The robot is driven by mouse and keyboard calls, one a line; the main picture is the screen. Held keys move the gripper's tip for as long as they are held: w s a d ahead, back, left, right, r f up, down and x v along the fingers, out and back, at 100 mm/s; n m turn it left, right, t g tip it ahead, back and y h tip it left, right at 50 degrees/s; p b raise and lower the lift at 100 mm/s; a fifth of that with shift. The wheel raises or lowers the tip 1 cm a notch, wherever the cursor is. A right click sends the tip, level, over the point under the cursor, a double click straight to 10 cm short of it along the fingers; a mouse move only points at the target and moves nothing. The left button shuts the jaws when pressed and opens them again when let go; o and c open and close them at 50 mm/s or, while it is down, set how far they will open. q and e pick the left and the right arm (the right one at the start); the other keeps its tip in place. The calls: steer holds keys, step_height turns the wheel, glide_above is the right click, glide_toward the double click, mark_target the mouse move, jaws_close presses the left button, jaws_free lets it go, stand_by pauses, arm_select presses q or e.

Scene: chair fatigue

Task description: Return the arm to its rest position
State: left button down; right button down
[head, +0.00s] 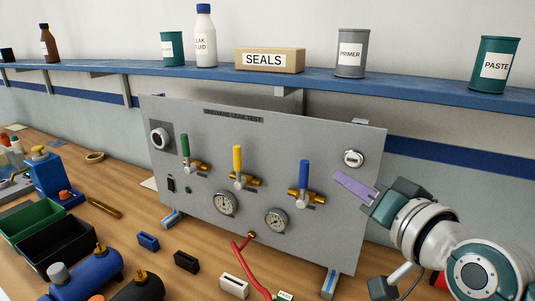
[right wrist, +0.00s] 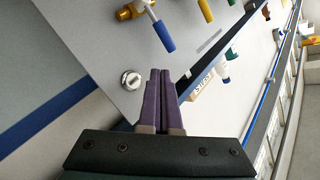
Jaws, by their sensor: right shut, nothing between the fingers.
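My right gripper (head: 340,180) reaches in from the right in the head view, in front of the right side of the grey test panel (head: 320,135). Its purple fingers are together and hold nothing. They lie below the round silver knob (head: 353,158) and to the right of the blue-handled valve (head: 305,178). In the right wrist view the shut fingers (right wrist: 160,76) point at the panel (right wrist: 95,35). The knob (right wrist: 131,80) is left of them and the blue handle (right wrist: 165,36) is ahead. I cannot tell whether the fingers touch the panel. My left gripper is not in view.
Green and yellow valve handles and two gauges (head: 227,204) are on the panel. A red hose (head: 245,265) hangs from it. A blue shelf (head: 420,87) above carries cans, bottles and a SEALS box (head: 270,60). Bins (head: 35,220) and blocks crowd the wooden bench at left.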

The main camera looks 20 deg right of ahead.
steer(key=s+a+f+n+g+y, duration=0.3)
steer(key=s+a+f+n+g, duration=0.35)
steer(key=s+a, duration=0.35)
steer(key=s+n+g+h, duration=0.1)
steer(key=s+n+g, duration=0.3)
steer(key=s, duration=0.8)
step_height(320, 180, up, 22)
steer(key=s+g+p, duration=0.2)
steer(key=p, duration=1.9)
steer(key=shift+s+d+f+h, duration=0.2)
steer(key=shift+s+d+h, duration=0.1)
steer(key=shift+s+d, duration=0.15)
steer(key=c, duration=1.6)
jaws_free()
